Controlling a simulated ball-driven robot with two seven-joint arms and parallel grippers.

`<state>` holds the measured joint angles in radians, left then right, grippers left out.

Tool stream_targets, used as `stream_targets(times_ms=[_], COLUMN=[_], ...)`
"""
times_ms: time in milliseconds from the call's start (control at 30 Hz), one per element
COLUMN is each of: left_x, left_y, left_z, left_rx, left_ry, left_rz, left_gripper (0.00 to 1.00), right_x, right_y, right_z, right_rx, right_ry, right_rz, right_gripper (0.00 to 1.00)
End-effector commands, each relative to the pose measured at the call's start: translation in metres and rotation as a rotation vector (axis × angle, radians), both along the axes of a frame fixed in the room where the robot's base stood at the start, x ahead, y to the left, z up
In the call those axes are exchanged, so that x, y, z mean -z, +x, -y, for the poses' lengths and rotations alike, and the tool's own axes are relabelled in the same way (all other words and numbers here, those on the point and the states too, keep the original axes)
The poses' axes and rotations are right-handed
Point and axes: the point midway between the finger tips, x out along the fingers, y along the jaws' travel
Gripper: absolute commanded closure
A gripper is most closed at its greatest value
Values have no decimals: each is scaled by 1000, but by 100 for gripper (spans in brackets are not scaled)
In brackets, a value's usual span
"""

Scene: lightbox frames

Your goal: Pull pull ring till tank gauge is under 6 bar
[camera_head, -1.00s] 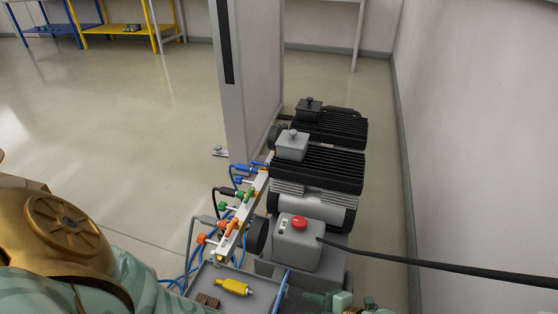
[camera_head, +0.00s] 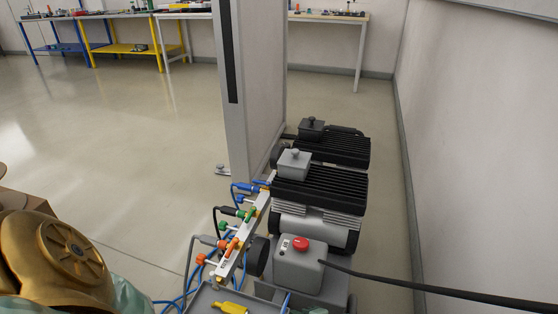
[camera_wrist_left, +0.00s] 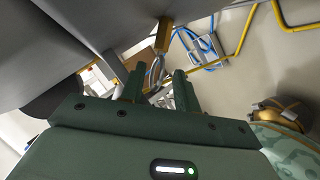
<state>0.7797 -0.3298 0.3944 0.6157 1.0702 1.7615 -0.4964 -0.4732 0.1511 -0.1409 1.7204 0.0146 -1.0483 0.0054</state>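The compressor unit (camera_head: 300,262), a grey box with a red button (camera_head: 301,243), stands at lower centre in the head view. A dark round part (camera_head: 257,256) sits beside it, perhaps a gauge edge-on; no dial face or reading shows. In the left wrist view, my left gripper (camera_wrist_left: 160,76) has its two green fingers apart under a grey body. A brass fitting (camera_wrist_left: 164,33) hangs just beyond the fingertips. Thin pale and bluish parts show between the fingers; I cannot tell whether one is the pull ring. My right gripper is not in view.
A rail with blue, green and orange valves (camera_head: 243,232) and blue hoses is left of the compressor. A yellow part (camera_head: 230,308) lies in a grey tray. A black cable (camera_head: 430,286) runs right. A tall panel (camera_head: 255,90) stands behind; open floor is left.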

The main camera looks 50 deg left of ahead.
Motion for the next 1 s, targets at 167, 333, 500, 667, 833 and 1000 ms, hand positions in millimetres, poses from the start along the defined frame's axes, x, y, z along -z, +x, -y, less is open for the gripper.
stream_targets(times_ms=[167,333,500,667,833,1000], left_x=[0,0,-1,-4,-8,-8], left_y=[0,0,-1,-3,-6,-7], left_z=[0,0,1,2,4,5], left_rx=[0,-1,-1,-1,-2,-2], left_ry=[0,0,-1,-1,-1,0], left_rz=[0,-1,0,1,1,0], left_gripper=[85,100,100,100,100,100], right_x=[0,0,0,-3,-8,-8], right_y=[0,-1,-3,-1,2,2], right_z=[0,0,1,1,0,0], right_rx=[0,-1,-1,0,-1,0], right_ry=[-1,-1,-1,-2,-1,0], right_rz=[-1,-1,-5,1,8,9], right_gripper=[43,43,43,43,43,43])
